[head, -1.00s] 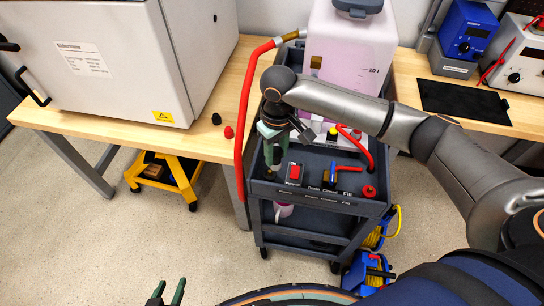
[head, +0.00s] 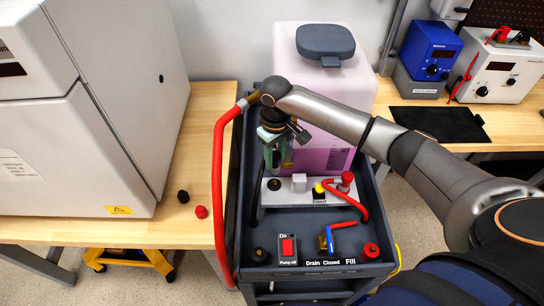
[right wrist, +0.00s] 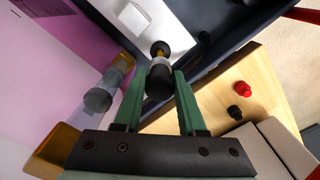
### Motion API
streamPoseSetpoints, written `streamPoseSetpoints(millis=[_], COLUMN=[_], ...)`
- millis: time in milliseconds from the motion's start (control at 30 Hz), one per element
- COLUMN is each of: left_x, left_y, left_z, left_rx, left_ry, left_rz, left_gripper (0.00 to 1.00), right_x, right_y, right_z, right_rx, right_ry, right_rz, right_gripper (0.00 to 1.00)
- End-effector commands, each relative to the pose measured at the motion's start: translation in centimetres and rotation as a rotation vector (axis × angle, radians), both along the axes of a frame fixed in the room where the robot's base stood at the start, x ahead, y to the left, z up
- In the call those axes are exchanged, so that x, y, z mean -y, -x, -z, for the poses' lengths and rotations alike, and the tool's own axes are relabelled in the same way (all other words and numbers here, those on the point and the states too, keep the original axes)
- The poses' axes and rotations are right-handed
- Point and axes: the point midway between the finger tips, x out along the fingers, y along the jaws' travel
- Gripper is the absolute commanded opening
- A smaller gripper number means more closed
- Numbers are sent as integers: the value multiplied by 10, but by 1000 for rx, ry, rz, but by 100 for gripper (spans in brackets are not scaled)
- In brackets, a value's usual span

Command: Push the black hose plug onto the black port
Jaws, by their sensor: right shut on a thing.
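The right gripper (head: 272,152) points down over the left end of the white block on the cart, with its green fingers shut on the black hose plug. In the right wrist view the plug (right wrist: 160,80) sits between the fingertips, with a grey collar and brass beyond it. The black port (head: 275,184) is on the left end of the white block, just below the fingers. In the right wrist view the port (right wrist: 160,48) lines up closely beyond the plug. I cannot tell whether they touch. The left gripper is out of view.
A pink-liquid tank (head: 315,90) stands right behind the gripper. A red hose (head: 219,180) runs down the cart's left side. A red plug (head: 347,178) and yellow fitting (head: 318,188) are to the right. Black and red caps (head: 183,197) lie on the bench.

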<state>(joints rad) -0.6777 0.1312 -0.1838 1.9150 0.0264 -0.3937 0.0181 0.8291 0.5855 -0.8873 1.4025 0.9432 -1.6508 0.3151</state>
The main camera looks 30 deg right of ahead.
Motion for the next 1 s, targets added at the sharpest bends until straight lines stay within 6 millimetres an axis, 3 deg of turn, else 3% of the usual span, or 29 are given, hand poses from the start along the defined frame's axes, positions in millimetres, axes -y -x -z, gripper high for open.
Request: streamPoseSetpoints(millis=[433,767,1000], left_x=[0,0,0], left_y=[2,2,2], left_z=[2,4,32], left_rx=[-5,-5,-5], left_ry=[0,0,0], left_rz=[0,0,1], left_gripper=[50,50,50], right_x=[0,0,0], right_y=[0,1,0], right_z=[4,29,53], right_rx=[-1,-2,1], right_ry=[0,1,1], right_rz=[0,0,-1], right_gripper=[0,0,0])
